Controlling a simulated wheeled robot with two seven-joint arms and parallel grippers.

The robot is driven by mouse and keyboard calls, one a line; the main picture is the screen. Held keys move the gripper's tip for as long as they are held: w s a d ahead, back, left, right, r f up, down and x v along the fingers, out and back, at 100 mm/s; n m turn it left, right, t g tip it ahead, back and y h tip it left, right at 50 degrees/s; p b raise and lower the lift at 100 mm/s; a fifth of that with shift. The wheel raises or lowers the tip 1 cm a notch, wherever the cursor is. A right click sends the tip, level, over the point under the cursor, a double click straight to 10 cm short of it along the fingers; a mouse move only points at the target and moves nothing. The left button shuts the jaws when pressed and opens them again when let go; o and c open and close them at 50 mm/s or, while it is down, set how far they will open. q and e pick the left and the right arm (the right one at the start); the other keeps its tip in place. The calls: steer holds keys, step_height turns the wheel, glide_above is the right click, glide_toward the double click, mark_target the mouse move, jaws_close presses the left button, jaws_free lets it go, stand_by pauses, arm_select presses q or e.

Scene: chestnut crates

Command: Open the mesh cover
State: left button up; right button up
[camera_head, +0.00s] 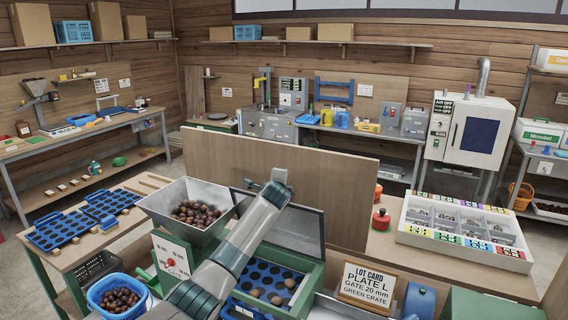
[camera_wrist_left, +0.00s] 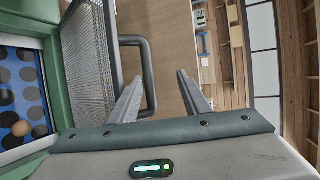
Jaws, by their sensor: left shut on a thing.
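The mesh cover (camera_head: 300,232) is a grey framed panel standing raised at the back of a green box (camera_head: 312,275). Its mesh (camera_wrist_left: 92,65) and dark bar handle (camera_wrist_left: 148,55) show in the left wrist view. My left gripper (camera_head: 262,187) is at the cover's upper part, and its fingers (camera_wrist_left: 158,95) are shut on the handle. Part of the cover is hidden behind my left arm. Inside the open box a blue tray (camera_head: 262,268) with dark round holes holds a few chestnuts. My right gripper is not in view.
A metal hopper (camera_head: 160,206) with chestnuts stands left of the box. A tall wooden board (camera_head: 340,190) rises behind the cover. A sign card (camera_head: 368,284), a red object (camera_head: 381,220) and a white sorting crate (camera_head: 420,236) stand to the right.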

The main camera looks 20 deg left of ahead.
arm_select(q)
steer(key=r, duration=0.1)
steer(key=s+d+r, duration=0.1)
steer(key=s+r, duration=0.1)
steer(key=r, duration=0.1)
steer(key=shift+s+d, duration=0.1)
steer(key=shift+d, duration=0.25)
steer(key=s+d+r, duration=0.2)
steer(key=s+r, duration=0.2)
steer(key=r, duration=0.1)
steer(key=shift+d+r, duration=0.3)
steer(key=shift+r, duration=0.1)
stand_by(0.5)
steer(key=shift+s, duration=0.1)
stand_by(0.5)
steer(key=b+v, duration=0.7)
steer(key=v, duration=1)
steer(key=shift+s+f, duration=0.1)
steer(key=shift+s, duration=0.05)
steer(key=shift+c, duration=0.6)
